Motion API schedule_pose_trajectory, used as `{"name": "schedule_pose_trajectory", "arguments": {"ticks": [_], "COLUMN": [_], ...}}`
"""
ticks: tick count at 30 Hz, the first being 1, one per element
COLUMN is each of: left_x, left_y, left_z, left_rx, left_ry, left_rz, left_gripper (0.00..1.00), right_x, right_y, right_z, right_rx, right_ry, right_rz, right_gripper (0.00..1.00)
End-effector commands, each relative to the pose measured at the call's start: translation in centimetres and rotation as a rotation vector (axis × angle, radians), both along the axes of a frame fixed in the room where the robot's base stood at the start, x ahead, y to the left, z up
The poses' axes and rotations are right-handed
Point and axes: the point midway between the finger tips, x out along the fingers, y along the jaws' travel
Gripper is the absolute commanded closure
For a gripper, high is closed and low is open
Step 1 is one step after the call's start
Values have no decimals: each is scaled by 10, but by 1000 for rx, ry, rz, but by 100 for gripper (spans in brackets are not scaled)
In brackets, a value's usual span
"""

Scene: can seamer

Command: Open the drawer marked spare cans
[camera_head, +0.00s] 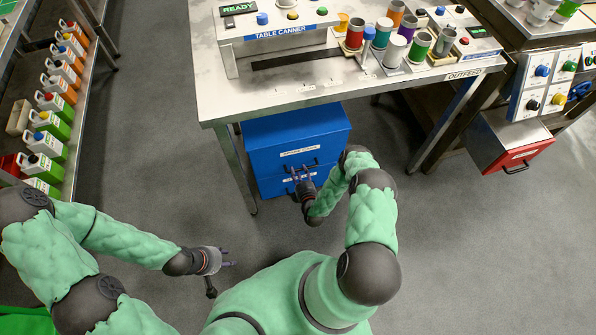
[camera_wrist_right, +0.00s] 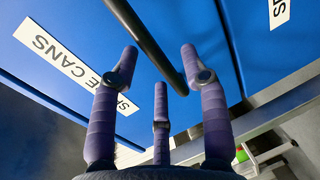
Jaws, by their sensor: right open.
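A blue drawer cabinet (camera_head: 298,130) stands on the floor under the table, with white labels on its front. In the right wrist view a label reading SPARE CANS (camera_wrist_right: 75,62) is on a blue drawer front, partly covered by a finger. A dark bar handle (camera_wrist_right: 147,42) runs beside that label and passes between the spread purple fingertips. My right gripper (camera_head: 302,174), which also shows in the right wrist view (camera_wrist_right: 158,68), is open at the handle; I cannot tell whether it touches. My left gripper (camera_head: 229,257) is open and empty over the floor, left of the cabinet. The drawers look shut.
The table canner bench (camera_head: 215,85) overhangs the cabinet, with a leg (camera_head: 237,170) just left of it. Cans stand on top. A red drawer (camera_head: 512,150) is at the right; a shelf with several jugs (camera_head: 55,125) is at the left. The floor between is clear.

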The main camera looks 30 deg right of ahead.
Motion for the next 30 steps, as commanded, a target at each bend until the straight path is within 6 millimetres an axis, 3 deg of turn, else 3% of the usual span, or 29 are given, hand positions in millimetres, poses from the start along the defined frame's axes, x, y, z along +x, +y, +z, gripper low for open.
{"name": "schedule_pose_trajectory", "arguments": {"ticks": [6,16,21,30], "left_x": [0,0,0,0], "left_y": [0,0,0,0], "left_z": [-8,-8,-8,-7], "left_rx": [0,0,0,0], "left_ry": [0,0,0,0], "left_rz": [0,0,0,0], "left_gripper": [60,60,60,60], "right_x": [17,20,20,14], "right_y": [-4,-5,-5,-4], "right_z": [-4,-4,-4,-5], "right_rx": [1,2,2,2], "right_ry": [0,1,1,3], "right_rz": [0,0,0,-1], "right_gripper": [54,54,100,100]}}
